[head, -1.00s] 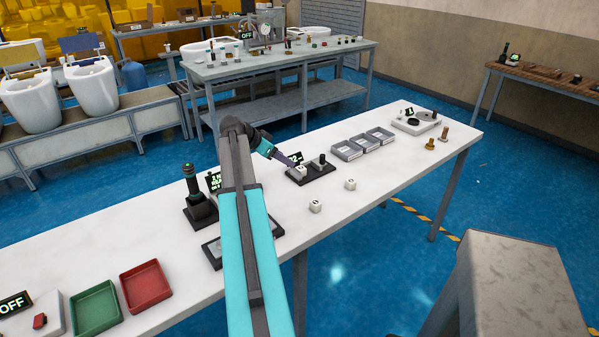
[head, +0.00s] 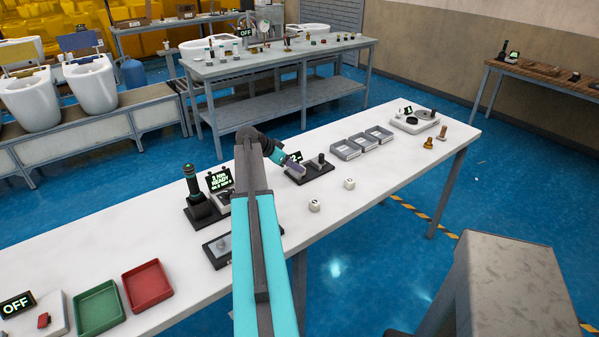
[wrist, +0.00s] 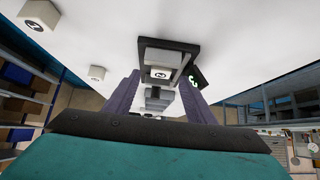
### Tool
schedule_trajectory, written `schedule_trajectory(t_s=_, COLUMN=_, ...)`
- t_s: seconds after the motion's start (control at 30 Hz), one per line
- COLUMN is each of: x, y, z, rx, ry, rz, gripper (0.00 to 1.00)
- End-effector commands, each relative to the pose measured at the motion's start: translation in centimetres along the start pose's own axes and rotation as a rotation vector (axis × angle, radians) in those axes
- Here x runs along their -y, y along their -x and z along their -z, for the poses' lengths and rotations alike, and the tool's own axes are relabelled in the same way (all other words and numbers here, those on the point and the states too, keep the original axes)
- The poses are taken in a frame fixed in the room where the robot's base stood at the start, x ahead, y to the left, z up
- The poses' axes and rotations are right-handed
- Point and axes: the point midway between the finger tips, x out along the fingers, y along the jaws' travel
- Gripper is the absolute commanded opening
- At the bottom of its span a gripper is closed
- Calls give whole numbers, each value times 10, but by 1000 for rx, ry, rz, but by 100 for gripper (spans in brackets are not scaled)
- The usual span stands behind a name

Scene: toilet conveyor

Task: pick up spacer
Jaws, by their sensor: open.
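Two white cubes with dark marks, likely spacers, sit on the white bench: a nearer one (head: 314,206) and a farther one (head: 349,184). Both also show at the upper left of the wrist view, one at the top (wrist: 40,14) and one lower (wrist: 97,73). A third pale block (wrist: 160,74) with a dark mark shows in the dark fixture (wrist: 168,46), between the fingers in the picture. My gripper (wrist: 160,92) is open, and I see no contact. In the head view my gripper (head: 293,164) is at the fixture's left end and hides the block.
A dark post (head: 319,160) stands on the fixture's right end. A lit display (head: 219,183) and a black upright device (head: 194,190) stand left of my arm. Green (head: 98,310) and red (head: 147,286) trays lie at the near left.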

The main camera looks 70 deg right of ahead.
Motion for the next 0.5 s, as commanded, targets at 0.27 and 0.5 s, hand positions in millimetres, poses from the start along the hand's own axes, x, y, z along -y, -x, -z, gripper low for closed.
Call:
schedule_trajectory(t_s=0.27, x=1, y=-18, z=2, rx=1, ry=1, rz=-2, gripper=50)
schedule_trajectory(t_s=0.5, x=2, y=-43, z=2, rx=0, ry=1, rz=-1, gripper=50)
